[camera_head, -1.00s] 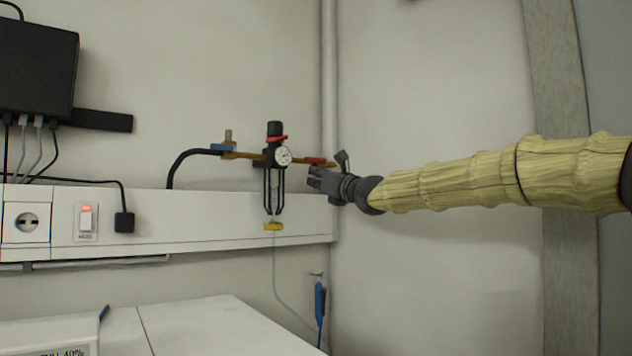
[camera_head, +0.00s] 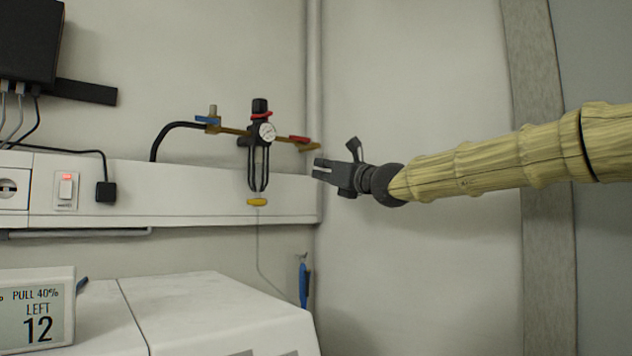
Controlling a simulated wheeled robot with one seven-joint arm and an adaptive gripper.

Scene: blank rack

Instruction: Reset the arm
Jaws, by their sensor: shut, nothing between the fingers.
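My arm in its yellowish ribbed sleeve reaches in from the right edge. My gripper (camera_head: 318,168) is at its end, pointing left, shut and empty. It is in front of the wall corner, just right of and a little below the red-handled end of the pipe fitting (camera_head: 303,143). In the picture it appears close to this fitting, but I cannot tell the gap in depth.
A pressure regulator with a gauge (camera_head: 267,132) hangs on the left wall above a white trunking (camera_head: 200,190) with a lit switch (camera_head: 66,188). A white machine (camera_head: 215,310) and a display reading 12 (camera_head: 38,322) stand below. The wall right of the corner is bare.

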